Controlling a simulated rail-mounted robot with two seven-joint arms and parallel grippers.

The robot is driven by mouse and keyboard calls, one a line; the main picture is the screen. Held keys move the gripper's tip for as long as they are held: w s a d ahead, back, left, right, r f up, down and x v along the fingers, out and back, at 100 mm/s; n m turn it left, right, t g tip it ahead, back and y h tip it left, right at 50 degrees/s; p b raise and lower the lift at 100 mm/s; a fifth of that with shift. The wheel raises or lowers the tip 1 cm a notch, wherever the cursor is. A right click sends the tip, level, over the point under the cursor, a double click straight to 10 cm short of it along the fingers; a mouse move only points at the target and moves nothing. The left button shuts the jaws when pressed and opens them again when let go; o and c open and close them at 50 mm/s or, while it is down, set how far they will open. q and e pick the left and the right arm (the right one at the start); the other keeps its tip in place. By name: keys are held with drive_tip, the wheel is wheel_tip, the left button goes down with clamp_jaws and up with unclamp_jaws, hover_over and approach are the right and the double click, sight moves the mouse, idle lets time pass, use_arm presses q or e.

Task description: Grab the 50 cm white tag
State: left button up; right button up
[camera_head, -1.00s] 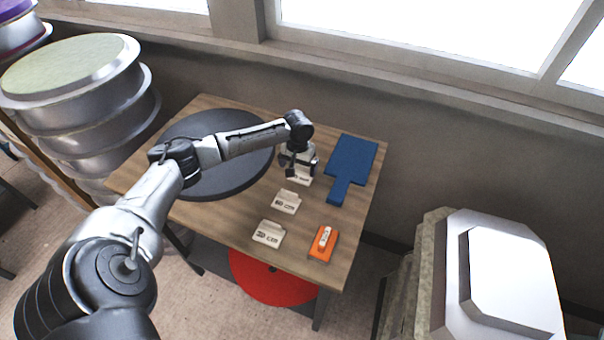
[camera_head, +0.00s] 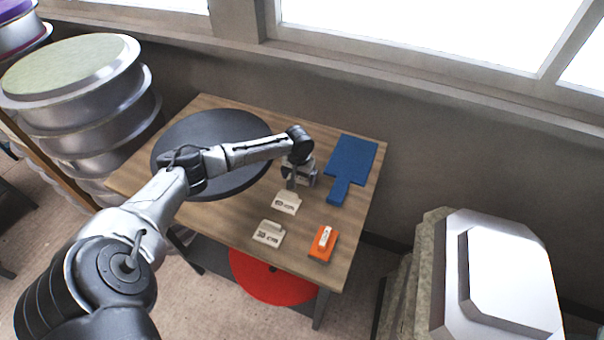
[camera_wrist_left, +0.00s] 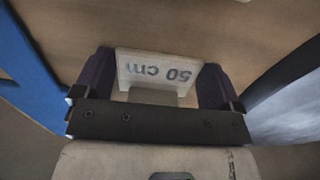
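The white 50 cm tag (camera_wrist_left: 158,72) shows upside down in the left wrist view, between the two dark fingers of my left gripper (camera_wrist_left: 156,85). The fingers stand on either side, with a gap around its narrower upright part. In the head view my left gripper (camera_head: 302,182) is just behind the middle white tag (camera_head: 286,203), which lies flat on the table; this appears to be the same tag. The far finger is partly hidden there. My right gripper is not in view.
Another white tag (camera_head: 268,233) and an orange block (camera_head: 323,243) lie nearer on the wooden table (camera_head: 225,222). A blue paddle (camera_head: 352,158) lies to the right, a dark disc (camera_head: 190,132) to the left. Stacked moulds (camera_head: 80,85) stand left of the table.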

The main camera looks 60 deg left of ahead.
use_arm(q)
drive_tip(key=shift+c, duration=1.2)
drive_tip(key=shift+r, duration=0.1)
